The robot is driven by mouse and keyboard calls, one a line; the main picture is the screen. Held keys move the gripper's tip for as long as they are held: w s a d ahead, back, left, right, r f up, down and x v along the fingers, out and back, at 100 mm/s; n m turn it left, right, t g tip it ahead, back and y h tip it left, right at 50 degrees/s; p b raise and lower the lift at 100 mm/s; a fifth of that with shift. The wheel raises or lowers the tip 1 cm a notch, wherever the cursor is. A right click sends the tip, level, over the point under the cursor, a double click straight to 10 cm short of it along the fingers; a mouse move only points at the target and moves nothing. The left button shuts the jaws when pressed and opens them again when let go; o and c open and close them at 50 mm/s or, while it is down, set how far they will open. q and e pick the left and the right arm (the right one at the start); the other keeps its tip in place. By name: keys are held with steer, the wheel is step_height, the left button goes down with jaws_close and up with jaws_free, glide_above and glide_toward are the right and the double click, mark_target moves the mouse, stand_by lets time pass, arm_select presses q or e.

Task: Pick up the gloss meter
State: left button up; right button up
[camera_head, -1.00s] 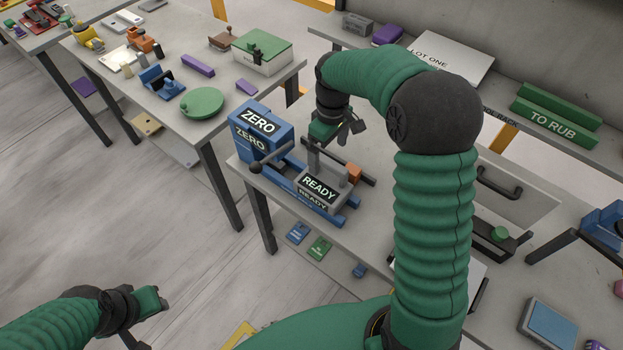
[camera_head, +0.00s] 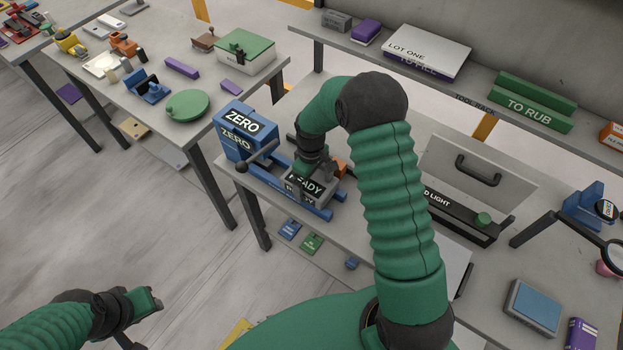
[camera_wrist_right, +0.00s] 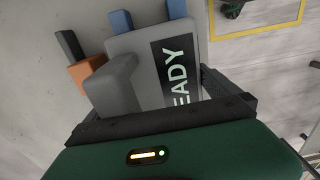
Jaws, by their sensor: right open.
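A grey device marked READY, which looks like the gloss meter (camera_head: 303,187), sits on a blue railed stand (camera_head: 322,212). A blue block marked ZERO (camera_head: 246,130) stands at the stand's left end. My right gripper (camera_head: 312,178) is open, low over the grey device, and hides part of its label. In the right wrist view the device's grey body (camera_wrist_right: 135,42) and label lie ahead of and between the spread fingers (camera_wrist_right: 165,98). I cannot tell if they touch it. My left gripper (camera_head: 152,300) is at the lower left, away from the tables; its jaws are unclear.
An orange block (camera_head: 340,167) is close behind the device; it also shows in the wrist view (camera_wrist_right: 86,72). A long black fixture (camera_head: 462,218) and a handled panel (camera_head: 478,170) stand to the right. A shelf (camera_head: 400,82) runs behind.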

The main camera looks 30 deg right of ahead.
steer(key=shift+a, duration=0.25)
steer(key=c, duration=1.6)
steer(key=shift+d, duration=0.1)
steer(key=shift+c, duration=0.4)
steer(key=shift+w+r, duration=0.1)
steer(key=shift+r, duration=0.05)
